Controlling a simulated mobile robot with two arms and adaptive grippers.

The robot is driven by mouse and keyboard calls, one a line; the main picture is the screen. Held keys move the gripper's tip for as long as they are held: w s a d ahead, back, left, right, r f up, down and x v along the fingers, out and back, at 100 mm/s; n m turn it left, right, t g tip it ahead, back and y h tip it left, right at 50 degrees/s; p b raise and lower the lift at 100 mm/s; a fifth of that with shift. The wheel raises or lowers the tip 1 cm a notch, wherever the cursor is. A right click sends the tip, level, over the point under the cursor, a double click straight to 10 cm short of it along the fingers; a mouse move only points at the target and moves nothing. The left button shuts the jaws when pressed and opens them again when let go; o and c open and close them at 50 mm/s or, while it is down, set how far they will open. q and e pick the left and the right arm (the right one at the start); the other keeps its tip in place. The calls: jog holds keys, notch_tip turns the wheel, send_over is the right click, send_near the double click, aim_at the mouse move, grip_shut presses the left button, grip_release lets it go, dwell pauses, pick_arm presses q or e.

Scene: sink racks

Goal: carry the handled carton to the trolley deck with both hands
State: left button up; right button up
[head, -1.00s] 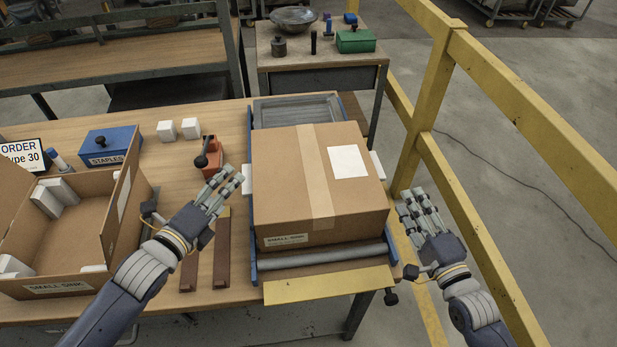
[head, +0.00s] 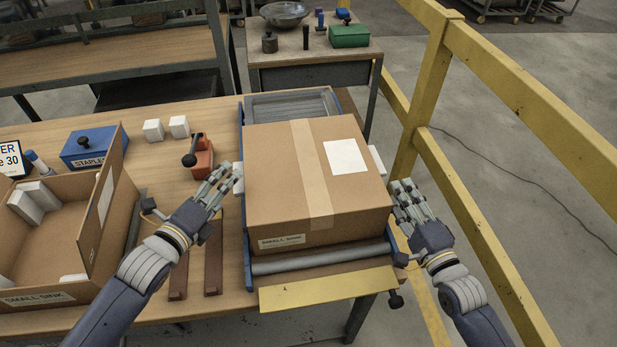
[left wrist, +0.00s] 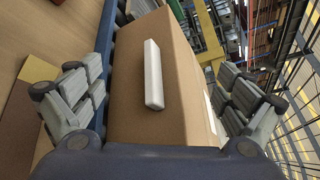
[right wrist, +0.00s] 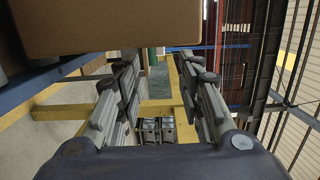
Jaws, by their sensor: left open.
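The closed brown carton (head: 275,175) sits on the roller track, with a tape strip, a white label and "SMALL SINK" printed low on its front. A white handle (head: 238,178) sticks out of its left side and another (head: 377,160) out of its right side. My left gripper (head: 222,184) is open, its fingertips close to the left handle. In the left wrist view that handle (left wrist: 153,75) lies between the spread fingers, not gripped. My right gripper (head: 405,195) is beside the carton's right side, near the front corner. In the right wrist view its fingers are apart and empty, with the carton (right wrist: 100,25) at upper left.
An open carton (head: 50,250) stands at left. A blue staples box (head: 92,148), white blocks and an orange tool (head: 198,160) lie on the bench (head: 170,115). A yellow railing (head: 450,170) runs close on the right. Wheeled carts (head: 500,10) stand far back.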

aim_at(241, 166)
pick_arm(q)
jog(key=x, duration=0.8)
jog(key=shift+w+d, duration=0.2)
jog(key=shift+w, duration=0.15)
pick_arm(e)
jog(key=x, duration=0.8)
jog(key=shift+w+a, duration=0.15)
jog(key=shift+w, duration=0.2)
